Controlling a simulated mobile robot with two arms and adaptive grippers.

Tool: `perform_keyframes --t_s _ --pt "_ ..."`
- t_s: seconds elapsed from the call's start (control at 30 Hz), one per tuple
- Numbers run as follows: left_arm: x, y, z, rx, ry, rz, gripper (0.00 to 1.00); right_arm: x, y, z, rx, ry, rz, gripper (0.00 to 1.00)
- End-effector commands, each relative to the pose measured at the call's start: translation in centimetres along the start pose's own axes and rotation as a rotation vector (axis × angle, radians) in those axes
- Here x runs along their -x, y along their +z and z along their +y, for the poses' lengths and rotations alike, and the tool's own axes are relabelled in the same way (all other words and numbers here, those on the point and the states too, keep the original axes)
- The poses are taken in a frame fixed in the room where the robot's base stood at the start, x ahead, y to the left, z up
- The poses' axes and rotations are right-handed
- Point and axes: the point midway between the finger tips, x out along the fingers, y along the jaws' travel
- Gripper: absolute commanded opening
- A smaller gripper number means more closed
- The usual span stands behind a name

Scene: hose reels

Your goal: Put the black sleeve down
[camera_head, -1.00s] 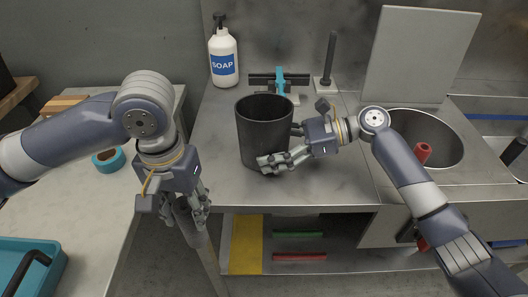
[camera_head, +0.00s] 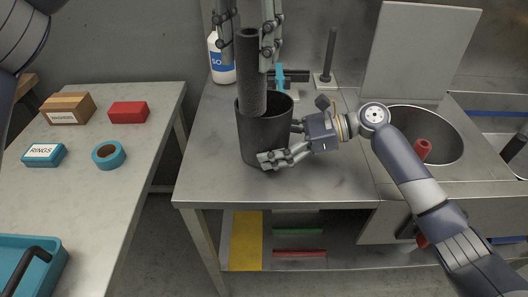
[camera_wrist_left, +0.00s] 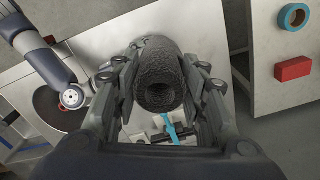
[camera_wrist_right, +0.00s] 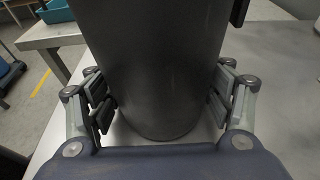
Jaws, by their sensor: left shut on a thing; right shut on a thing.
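The black sleeve (camera_head: 249,75) is a rough dark tube, held upright by my left gripper (camera_head: 250,42) at the top of the head view. Its lower end overlaps the mouth of a dark grey bin (camera_head: 265,135); I cannot tell whether it is inside or in front of the rim. My right gripper (camera_head: 285,157) is shut on the bin's lower part. In the right wrist view the fingers flank the bin (camera_wrist_right: 155,70), which stands on the counter.
A soap bottle (camera_head: 221,60), a blue clamp-like fixture (camera_head: 281,78) and a black post (camera_head: 330,55) stand behind the bin. A sink (camera_head: 440,135) is at right. The left table holds a cardboard box (camera_head: 68,108), a red box (camera_head: 128,112), a rings box (camera_head: 44,154) and blue tape (camera_head: 108,154).

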Motion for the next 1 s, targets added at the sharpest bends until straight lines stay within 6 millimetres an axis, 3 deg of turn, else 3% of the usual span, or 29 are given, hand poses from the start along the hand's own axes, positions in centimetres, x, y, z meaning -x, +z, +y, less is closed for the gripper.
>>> perform_keyframes --t_s 0.07,0.2,0.3,0.4,0.67,0.87,1.0 --pt "0.2 -1.5 0.4 0.017 0.0 -0.003 0.12 0.0 -0.1 0.0 0.0 0.001 0.001 0.6" --pt "-1.3 -4.5 0.8 0.096 -0.003 -0.001 0.12 0.0 0.0 0.0 0.0 0.001 0.001 0.6" --pt "-2.2 -6.2 0.9 0.168 0.002 -0.004 0.12 0.0 0.0 0.0 0.0 0.001 0.001 0.6" --pt "-1.7 -7.0 0.4 0.26 -0.001 0.002 0.12 0.0 0.0 0.0 0.0 0.001 0.001 0.6" --pt "0.5 -6.7 -0.6 0.432 -0.001 -0.002 0.12 0.0 -0.1 0.0 -0.001 0.001 0.001 0.6" --pt "-2.1 -6.6 -0.7 0.439 0.003 -0.007 0.12 0.0 -0.1 0.0 0.0 0.001 0.001 0.6" --pt "-5.5 -6.5 -0.6 0.438 0.002 -0.008 0.12 0.0 -0.1 0.0 0.0 0.001 0.001 0.6"
